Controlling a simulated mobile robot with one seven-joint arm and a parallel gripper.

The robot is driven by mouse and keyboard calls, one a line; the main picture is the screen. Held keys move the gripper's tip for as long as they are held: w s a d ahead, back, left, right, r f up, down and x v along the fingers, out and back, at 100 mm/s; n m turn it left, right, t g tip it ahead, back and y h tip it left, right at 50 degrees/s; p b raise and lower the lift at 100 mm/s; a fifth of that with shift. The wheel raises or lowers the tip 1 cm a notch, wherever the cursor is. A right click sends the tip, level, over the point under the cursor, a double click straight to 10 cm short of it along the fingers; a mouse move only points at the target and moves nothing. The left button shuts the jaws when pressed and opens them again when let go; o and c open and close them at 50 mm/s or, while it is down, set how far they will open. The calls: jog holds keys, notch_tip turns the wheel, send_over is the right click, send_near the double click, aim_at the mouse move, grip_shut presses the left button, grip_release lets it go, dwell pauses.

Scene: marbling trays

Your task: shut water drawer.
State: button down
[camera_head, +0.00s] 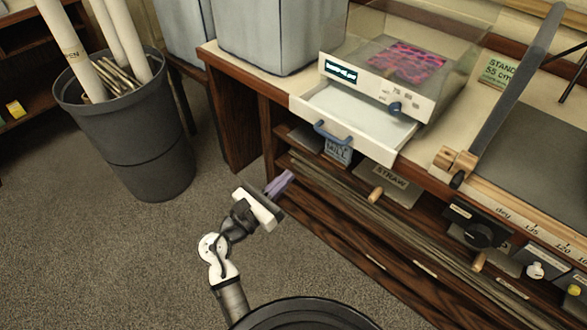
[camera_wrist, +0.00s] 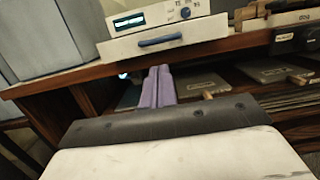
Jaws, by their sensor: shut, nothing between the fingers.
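The water drawer (camera_head: 357,118) is a white tray-like drawer standing pulled out under a white machine with a display, with a blue handle (camera_head: 333,133) on its front. In the wrist view the drawer front (camera_wrist: 115,47) and its blue handle (camera_wrist: 160,41) show ahead of and above my fingers. My gripper (camera_head: 280,184) has purple fingers pressed together and holds nothing. It is in front of the bench, below and to the left of the handle in the head view, apart from it. In the wrist view the fingers (camera_wrist: 158,86) point toward the bench just under the drawer.
The machine (camera_head: 338,74) has a clear cover over a pink patterned sheet. Grey bins (camera_head: 270,35) stand at its left. Shelves with wooden-handled boards (camera_head: 390,180) lie below. A bin of rolled tubes (camera_head: 140,150) stands on the floor at left. Carpet is clear around my arm.

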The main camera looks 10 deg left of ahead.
jog(key=p, duration=0.2)
send_near(353, 121)
jog(key=s+a+r, duration=0.2)
jog(key=s, duration=0.1)
jog(key=s+a+r, duration=0.1)
jog(key=shift+s+a+r, duration=0.15)
jog(key=shift+s, duration=0.15)
jog(key=shift+w+d, duration=0.2)
jog(key=shift+w, duration=0.05)
jog(key=x, duration=0.4)
jog(key=f+p+x, duration=0.1)
jog(key=x, duration=0.4)
jog(key=f+p+x, duration=0.1)
jog(key=x, duration=0.4)
jog(key=shift+w+d+f, duration=0.1)
jog(key=shift+w+f, duration=0.1)
jog(key=shift+w, duration=0.25)
jog(key=shift+d+r, duration=0.1)
jog(key=shift+r, duration=0.15)
